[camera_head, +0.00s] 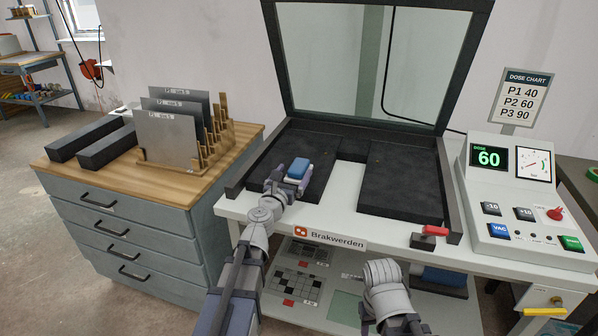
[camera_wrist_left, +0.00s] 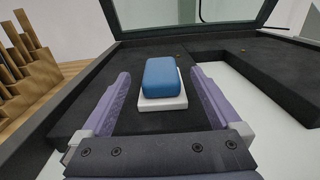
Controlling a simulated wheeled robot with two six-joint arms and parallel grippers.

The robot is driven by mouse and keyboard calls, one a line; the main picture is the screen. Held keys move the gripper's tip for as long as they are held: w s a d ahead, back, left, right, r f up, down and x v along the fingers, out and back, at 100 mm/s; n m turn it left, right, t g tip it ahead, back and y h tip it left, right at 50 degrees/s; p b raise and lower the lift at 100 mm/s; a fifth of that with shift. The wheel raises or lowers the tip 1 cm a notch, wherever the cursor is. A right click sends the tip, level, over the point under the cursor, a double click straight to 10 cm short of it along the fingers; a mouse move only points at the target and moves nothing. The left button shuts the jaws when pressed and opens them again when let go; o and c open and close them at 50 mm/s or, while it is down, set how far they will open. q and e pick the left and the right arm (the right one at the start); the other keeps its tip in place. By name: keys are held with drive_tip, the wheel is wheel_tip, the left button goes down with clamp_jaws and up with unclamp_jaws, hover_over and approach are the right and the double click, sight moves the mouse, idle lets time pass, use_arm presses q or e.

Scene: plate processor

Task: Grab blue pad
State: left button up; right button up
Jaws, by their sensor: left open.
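The blue pad (camera_head: 299,168) sits on a white block (camera_wrist_left: 163,103) on the left black bed of the machine. In the left wrist view the blue pad (camera_wrist_left: 161,77) is straight ahead. My left gripper (camera_head: 288,180) is open, with one purple finger on each side of the pad and block. In the left wrist view, gaps show between the fingers of the left gripper (camera_wrist_left: 160,85) and the pad. Part of the pad is hidden by the gripper in the head view. My right arm shows at the bottom, but its gripper is not discernible.
The raised glass lid (camera_head: 375,60) stands behind the beds. A red-handled latch (camera_head: 432,232) is at the front edge. A control panel (camera_head: 525,200) is on the right. A rack of metal plates (camera_head: 170,135) stands on the wooden cabinet top (camera_head: 75,178) at left.

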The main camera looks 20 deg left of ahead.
sight(297, 167)
use_arm(q)
drive_tip(key=shift+w+d, duration=0.15)
drive_tip(key=shift+w, duration=2.45)
drive_tip(key=shift+s, duration=0.1)
drive_tip(key=c, duration=1.5)
